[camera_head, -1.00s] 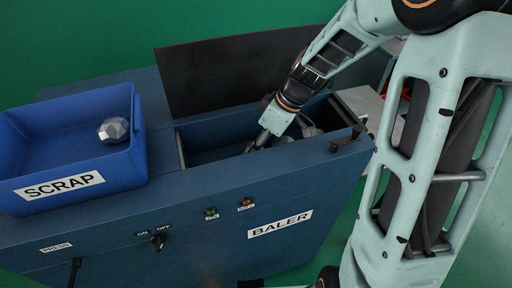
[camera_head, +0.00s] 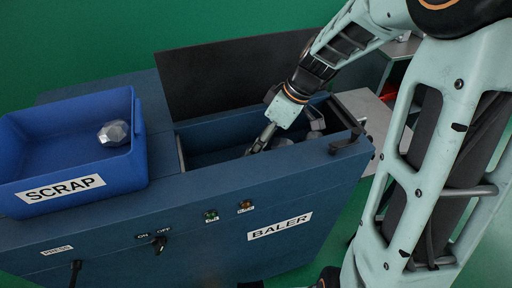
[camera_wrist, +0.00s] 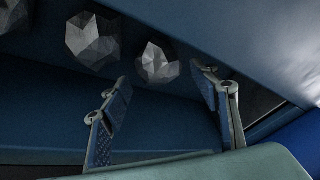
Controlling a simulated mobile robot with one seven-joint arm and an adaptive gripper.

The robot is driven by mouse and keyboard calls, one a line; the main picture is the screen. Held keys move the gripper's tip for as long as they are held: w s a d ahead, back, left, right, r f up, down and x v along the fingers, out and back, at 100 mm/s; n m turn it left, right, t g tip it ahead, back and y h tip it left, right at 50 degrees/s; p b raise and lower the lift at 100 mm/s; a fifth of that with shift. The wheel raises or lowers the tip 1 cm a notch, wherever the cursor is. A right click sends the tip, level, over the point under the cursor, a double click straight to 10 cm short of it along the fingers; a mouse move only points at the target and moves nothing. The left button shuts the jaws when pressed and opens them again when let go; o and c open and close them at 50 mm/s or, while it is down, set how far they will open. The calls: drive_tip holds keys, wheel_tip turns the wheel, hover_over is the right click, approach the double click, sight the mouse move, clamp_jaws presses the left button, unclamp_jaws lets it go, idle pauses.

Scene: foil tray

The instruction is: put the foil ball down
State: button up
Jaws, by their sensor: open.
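My gripper (camera_head: 258,142) reaches down into the open chamber of the blue baler (camera_head: 195,160). In the wrist view its two fingers (camera_wrist: 164,80) stand apart with an empty gap between them. A faceted grey foil ball (camera_wrist: 157,63) lies just beyond the fingertips, in line with the gap; I see no finger closed on it. A larger foil ball (camera_wrist: 93,38) lies to its left, and part of a third (camera_wrist: 12,15) shows at the upper left corner. In the head view, the foil in the chamber is partly hidden by my arm.
A blue SCRAP bin (camera_head: 20,165) stands on the baler's left end with one foil ball (camera_head: 113,133) in it. The black lid (camera_head: 225,75) stands open behind the chamber. A black latch or handle (camera_head: 347,135) is at the chamber's right end.

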drive_tip(key=v, duration=0.8)
drive_tip(key=shift+r+p, duration=0.25)
drive_tip(key=shift+p, duration=0.2)
